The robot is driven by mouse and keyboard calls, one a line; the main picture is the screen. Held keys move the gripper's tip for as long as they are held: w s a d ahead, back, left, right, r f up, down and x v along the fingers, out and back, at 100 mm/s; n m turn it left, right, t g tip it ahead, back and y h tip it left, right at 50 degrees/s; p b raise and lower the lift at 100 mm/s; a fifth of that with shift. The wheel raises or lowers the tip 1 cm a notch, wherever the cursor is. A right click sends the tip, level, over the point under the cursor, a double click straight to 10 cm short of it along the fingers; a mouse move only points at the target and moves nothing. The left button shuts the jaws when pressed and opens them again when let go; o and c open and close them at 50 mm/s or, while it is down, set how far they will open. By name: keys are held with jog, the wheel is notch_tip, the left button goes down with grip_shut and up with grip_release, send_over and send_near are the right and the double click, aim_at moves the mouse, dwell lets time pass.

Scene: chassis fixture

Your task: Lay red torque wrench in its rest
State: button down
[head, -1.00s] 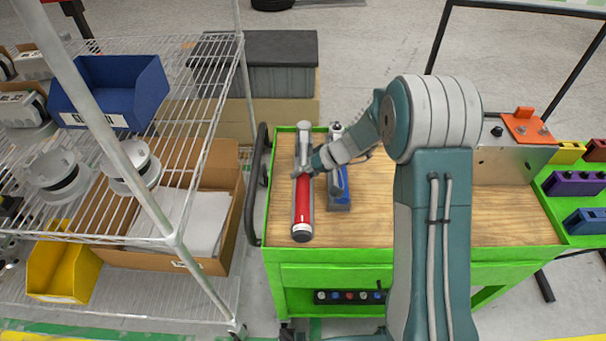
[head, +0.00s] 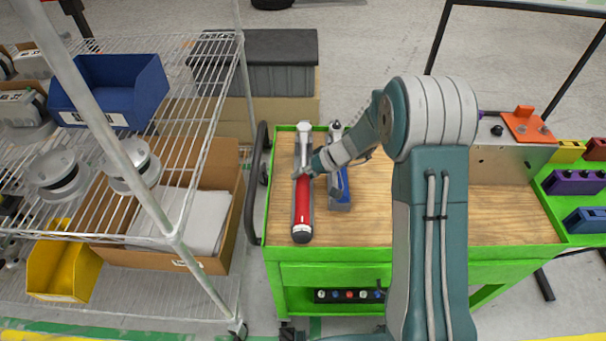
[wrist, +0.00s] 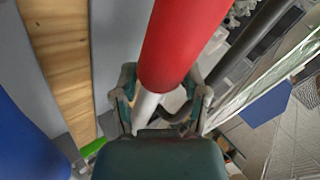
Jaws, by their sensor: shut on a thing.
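The red torque wrench (head: 302,205) lies lengthwise at the left side of the wooden bench top, with its dark end toward me. My gripper (head: 306,172) is shut on it near the silver shaft. In the wrist view the red handle (wrist: 185,40) passes between the fingers of my gripper (wrist: 165,98). A grey rest (head: 293,208) shows as a narrow edge beside and beneath the wrench. I cannot tell whether the wrench touches it. A grey strip also shows beside the handle in the wrist view (wrist: 105,45).
A blue-handled tool (head: 342,185) lies in a grey rest just right of the wrench. The green cart rim (head: 270,190) and a wire shelf (head: 195,130) stand to the left. Bare wood (head: 370,215) lies right of the blue tool.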

grip_release()
notch_tip(320, 180, up, 8)
jog(key=shift+r, duration=0.5)
dwell(0.5)
dwell(0.3)
